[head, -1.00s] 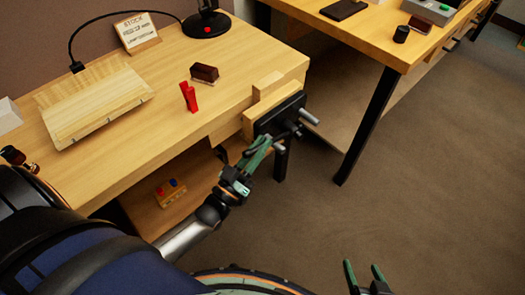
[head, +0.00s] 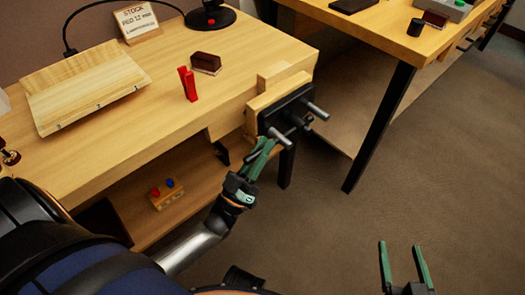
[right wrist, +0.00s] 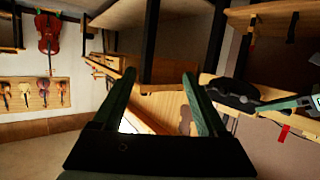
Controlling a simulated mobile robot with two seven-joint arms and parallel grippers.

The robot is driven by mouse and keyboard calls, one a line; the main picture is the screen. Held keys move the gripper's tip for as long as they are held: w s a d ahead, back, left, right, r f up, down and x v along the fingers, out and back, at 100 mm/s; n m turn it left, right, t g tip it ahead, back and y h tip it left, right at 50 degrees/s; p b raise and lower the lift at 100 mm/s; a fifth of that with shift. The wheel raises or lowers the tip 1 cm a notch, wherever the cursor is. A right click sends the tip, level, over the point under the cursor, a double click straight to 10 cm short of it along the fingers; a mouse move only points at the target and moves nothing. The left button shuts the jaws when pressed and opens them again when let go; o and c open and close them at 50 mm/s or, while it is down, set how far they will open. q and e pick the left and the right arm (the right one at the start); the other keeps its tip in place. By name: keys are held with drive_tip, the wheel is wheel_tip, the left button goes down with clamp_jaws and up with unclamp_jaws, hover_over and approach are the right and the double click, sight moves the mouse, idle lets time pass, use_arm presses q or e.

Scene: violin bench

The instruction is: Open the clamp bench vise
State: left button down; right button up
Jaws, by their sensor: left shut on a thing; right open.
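The clamp bench vise (head: 283,110) is fixed to the right end of the wooden bench (head: 120,145). It has wooden jaw faces, a black front plate and grey rods sticking out. Its wooden jaws look close together; I cannot tell whether there is a gap. My left gripper (head: 266,146), with green fingers, is shut at the front of the vise, on what seems to be its handle, mostly hidden by the fingers. My right gripper (head: 403,255) is open and empty over the floor, apart from the vise. Its two spread fingers show in the right wrist view (right wrist: 160,95).
A red clamp (head: 188,84) and a dark brown block (head: 206,63) sit on the bench, left of the vise. A pale sloped board (head: 85,90) lies further left. A second table (head: 385,35) stands behind right. The floor (head: 440,160) is clear at right.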

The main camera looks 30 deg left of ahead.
use_arm(q)
drive_tip(key=shift+f+b, duration=0.25)
drive_tip(key=shift+b, duration=0.2)
use_arm(e)
wheel_tip(320, 180, up, 7)
drive_tip(key=w+n+t, duration=0.1)
drive_tip(key=t, duration=0.2)
drive_tip(key=shift+w+a+y, duration=0.15)
drive_tip(key=shift+w+y, duration=0.25)
drive_tip(key=shift+r, duration=0.1)
use_arm(q)
drive_tip(key=c, duration=1.1)
unclamp_jaws()
drive_tip(key=shift+c, duration=0.2)
drive_tip(key=shift+s+f, duration=0.2)
drive_tip(key=shift+s, duration=0.1)
drive_tip(key=b+v, duration=0.1)
drive_tip(key=v, duration=1.1)
drive_tip(key=shift+w+f, duration=0.2)
use_arm(e)
drive_tip(key=shift+a+r+n+t+y, duration=0.1)
drive_tip(key=shift+r+n+t+y, duration=0.4)
drive_tip(key=shift+r, duration=0.9)
drive_tip(key=shift+a+r+n+t+y, duration=0.1)
drive_tip(key=shift+r+t+y, duration=0.1)
drive_tip(key=shift+r+t, duration=0.85)
